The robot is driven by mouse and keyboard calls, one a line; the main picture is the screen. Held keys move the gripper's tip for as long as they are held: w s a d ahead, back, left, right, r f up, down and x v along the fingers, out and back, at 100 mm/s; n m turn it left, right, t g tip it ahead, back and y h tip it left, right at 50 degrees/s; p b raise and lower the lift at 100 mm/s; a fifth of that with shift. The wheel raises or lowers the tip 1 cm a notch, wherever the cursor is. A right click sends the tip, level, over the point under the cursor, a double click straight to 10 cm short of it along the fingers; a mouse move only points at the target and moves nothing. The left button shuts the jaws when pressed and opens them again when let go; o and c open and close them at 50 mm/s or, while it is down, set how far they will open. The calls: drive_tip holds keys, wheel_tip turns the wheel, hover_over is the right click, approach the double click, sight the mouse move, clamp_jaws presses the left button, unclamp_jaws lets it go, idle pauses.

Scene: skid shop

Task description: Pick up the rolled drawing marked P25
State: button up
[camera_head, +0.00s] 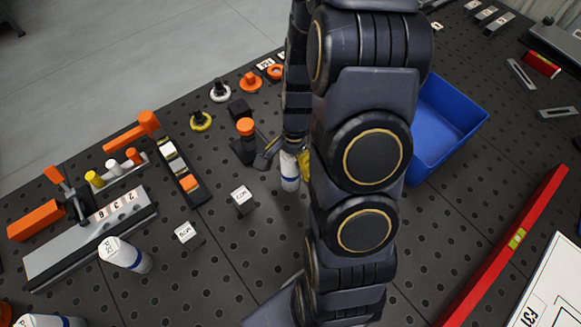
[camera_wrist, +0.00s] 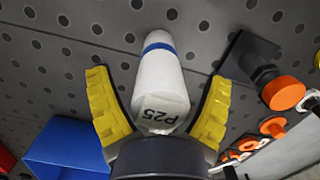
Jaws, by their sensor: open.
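The rolled drawing marked P25 (camera_wrist: 160,85) is a white roll with a blue band and a printed end face. In the wrist view it lies between the two yellow fingers of my gripper (camera_wrist: 158,90). The fingers are open, with a gap on each side of the roll. In the head view a white roll with a blue band (camera_head: 289,172) shows just left of my arm, beside a yellow finger (camera_head: 305,160). My arm hides part of that area, and the roll's label cannot be read there.
Another banded white roll (camera_head: 128,256) lies at left, by a grey numbered rack (camera_head: 90,240). Small marked blocks (camera_head: 242,197) and an orange-topped black piece (camera_head: 245,130) are nearby. A blue bin (camera_head: 445,125) stands right of my arm, and a red level (camera_head: 510,245) lies further right.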

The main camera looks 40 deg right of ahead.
drive_tip(key=c, duration=1.2)
drive_tip(key=shift+r, duration=0.1)
